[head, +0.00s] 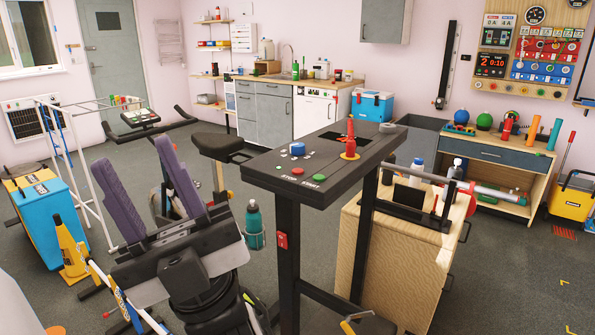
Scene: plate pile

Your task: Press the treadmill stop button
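The treadmill console (340,165) is a dark slanted panel on black posts, at the middle of the head view. Near its front edge are the labels STOP and START, with a small red stop button (279,167) and a green start button (319,177). My gripper (132,154) is to the left of the console, its two long purple fingers spread apart and pointing up and away. It is open with nothing between the fingers. It is apart from the console, and the buttons are not covered.
A blue knob (297,149) and a red cone on a yellow base (350,142) stand on the console. A red switch (281,240) is on its post. A bike seat (216,145) is between gripper and console. A wooden cabinet (395,258) stands at right.

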